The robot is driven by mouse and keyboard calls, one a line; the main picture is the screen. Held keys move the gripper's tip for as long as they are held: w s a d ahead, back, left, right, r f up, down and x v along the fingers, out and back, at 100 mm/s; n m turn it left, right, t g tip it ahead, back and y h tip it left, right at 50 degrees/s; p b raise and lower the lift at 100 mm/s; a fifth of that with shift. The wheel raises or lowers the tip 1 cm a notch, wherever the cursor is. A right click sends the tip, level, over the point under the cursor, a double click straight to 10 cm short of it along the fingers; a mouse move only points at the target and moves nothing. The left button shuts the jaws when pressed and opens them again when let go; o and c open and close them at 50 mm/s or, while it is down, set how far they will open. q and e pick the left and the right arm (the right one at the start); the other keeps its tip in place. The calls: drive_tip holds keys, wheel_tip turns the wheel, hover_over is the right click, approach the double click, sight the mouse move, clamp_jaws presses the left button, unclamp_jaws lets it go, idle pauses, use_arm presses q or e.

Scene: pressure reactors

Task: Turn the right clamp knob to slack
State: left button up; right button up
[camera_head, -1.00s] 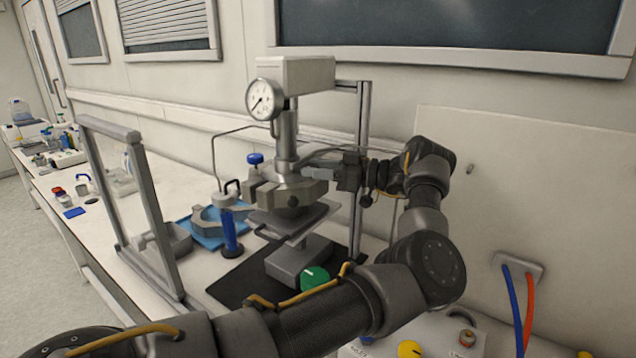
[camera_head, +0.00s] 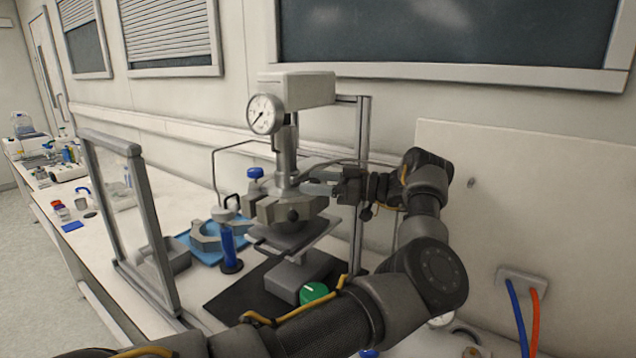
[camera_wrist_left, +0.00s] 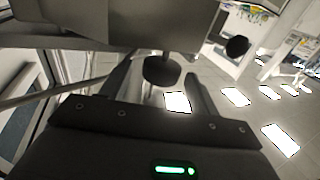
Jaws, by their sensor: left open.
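The reactor head (camera_head: 287,205) stands on the bench with a grey split clamp around it. My left gripper (camera_head: 318,189) comes in from the right and reaches the clamp's right side. In the left wrist view, my open gripper (camera_wrist_left: 160,88) has one finger on each side of a black knob (camera_wrist_left: 162,70). Whether the fingers touch it I cannot tell. A second black knob (camera_wrist_left: 237,46) shows farther right there. In the head view, the knob at the gripper is hidden by it. My right gripper is out of view.
A pressure gauge (camera_head: 264,114) sits above the clamp. A steel post (camera_head: 363,150) stands close behind my gripper. A blue-handled tool (camera_head: 229,250) and an upright frame (camera_head: 150,225) stand to the left. A green knob (camera_head: 314,293) is below, near my forearm.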

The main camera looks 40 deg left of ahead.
use_arm(q)
drive_tip(key=shift+w+d, duration=0.1)
drive_tip(key=b+v, duration=0.2)
drive_tip(key=v, duration=0.5)
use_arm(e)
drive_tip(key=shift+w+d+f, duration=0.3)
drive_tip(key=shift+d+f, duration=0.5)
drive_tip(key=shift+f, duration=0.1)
use_arm(q)
drive_tip(key=shift+w+d, duration=0.1)
